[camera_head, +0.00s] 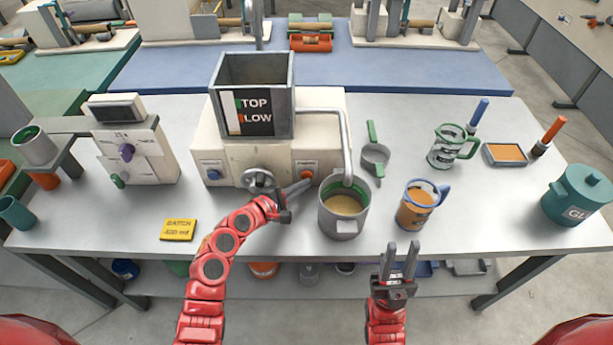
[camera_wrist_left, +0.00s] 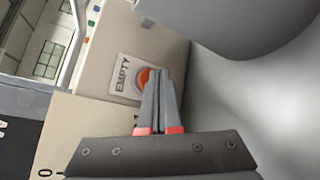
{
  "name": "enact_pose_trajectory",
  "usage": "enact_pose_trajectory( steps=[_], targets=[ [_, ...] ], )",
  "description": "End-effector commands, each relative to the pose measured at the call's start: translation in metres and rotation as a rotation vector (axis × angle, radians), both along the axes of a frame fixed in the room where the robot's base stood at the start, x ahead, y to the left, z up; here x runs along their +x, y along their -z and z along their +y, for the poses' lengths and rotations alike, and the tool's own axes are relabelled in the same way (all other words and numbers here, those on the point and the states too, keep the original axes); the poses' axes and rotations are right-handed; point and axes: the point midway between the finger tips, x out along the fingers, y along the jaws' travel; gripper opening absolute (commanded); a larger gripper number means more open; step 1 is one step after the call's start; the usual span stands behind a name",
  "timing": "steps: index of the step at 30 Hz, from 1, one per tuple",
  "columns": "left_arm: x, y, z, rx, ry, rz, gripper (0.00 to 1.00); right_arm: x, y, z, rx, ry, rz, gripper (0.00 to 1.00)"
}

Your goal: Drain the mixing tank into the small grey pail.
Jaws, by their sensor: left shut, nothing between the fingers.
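The mixing tank (camera_head: 284,75) is a grey square hopper on a cream machine body (camera_head: 225,150). Its bent spout pipe (camera_head: 346,130) comes down over the small grey pail (camera_head: 343,219), which holds tan liquid. An orange button (camera_head: 307,174) is on the machine's front; it also shows in the left wrist view (camera_wrist_left: 145,76) beside a label reading EMPTY (camera_wrist_left: 123,75). My left gripper (camera_head: 308,183) is shut and empty, its tips at the button and partly covering it in the wrist view (camera_wrist_left: 158,74). I cannot tell whether they touch. My right gripper (camera_head: 402,246) is open and empty, in front of the bench.
A blue button (camera_head: 213,174) and a hand wheel (camera_head: 258,179) are on the machine's front. A jug of orange-brown liquid (camera_head: 418,208) stands right of the pail. A yellow batch card (camera_head: 178,230) lies front left.

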Motion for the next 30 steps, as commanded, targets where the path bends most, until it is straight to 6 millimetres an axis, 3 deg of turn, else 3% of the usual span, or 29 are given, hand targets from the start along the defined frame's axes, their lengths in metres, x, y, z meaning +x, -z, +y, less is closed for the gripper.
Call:
enact_pose_trajectory(
  steps=[30],
  targets=[
    [0.0089,-0.0004,0.0006,0.001,-0.001,-0.001,0.0,0.0,0.0009,0.0,0.0,0.0,0.0,0.33]
  ],
)
